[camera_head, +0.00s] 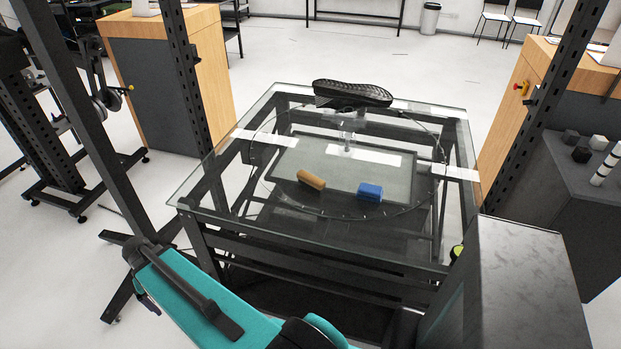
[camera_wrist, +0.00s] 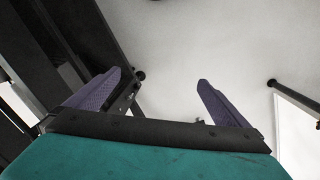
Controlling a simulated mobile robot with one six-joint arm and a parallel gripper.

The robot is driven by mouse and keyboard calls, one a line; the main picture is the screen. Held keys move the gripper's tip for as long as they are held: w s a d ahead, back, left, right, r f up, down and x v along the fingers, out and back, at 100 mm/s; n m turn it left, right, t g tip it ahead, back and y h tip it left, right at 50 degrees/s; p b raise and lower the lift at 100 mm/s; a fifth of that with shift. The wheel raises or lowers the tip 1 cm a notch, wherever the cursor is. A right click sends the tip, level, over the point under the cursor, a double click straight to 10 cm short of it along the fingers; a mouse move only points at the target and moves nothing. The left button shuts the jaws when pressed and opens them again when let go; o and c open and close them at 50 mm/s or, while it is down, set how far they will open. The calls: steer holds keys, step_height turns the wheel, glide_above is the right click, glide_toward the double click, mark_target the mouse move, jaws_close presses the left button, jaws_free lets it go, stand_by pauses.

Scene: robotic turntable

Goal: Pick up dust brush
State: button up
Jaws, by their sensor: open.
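A small brown block-like object (camera_head: 311,179), possibly the dust brush, lies at an angle on the glass-topped turntable table (camera_head: 215,172). No bristles can be made out at this size. A blue block-like object (camera_head: 371,192) lies to its right, apart from it. In the wrist view, my gripper (camera_wrist: 158,78) has its two purple fingers spread wide with nothing between them. Pale floor and dark frame parts show beyond the fingers. No table-top object shows in the wrist view. In the head view, my teal arm crosses the bottom, well apart from both objects.
Dark upright posts (camera_head: 565,85) flank the table. A grey cabinet (camera_head: 520,280) stands at front right. The glass around the two small objects is clear.

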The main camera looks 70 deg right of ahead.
steer(key=w+d+r+m+t+h+p, duration=0.1)
steer(key=w+d+r+m+p, duration=0.15)
steer(key=d+r, duration=0.85)
steer(key=m+g+h, duration=0.2)
steer(key=m+h, duration=0.1)
steer(key=m, duration=1.1)
glide_toward(311, 178)
step_height(311, 178, up, 3)
steer(key=shift+a+n+b, duration=0.35)
steer(key=shift+a, duration=0.05)
steer(key=shift+p+x, duration=1.25)
steer(key=shift+x, duration=3)
steer(key=shift+w+f, duration=0.15)
steer(key=shift+f, duration=0.1)
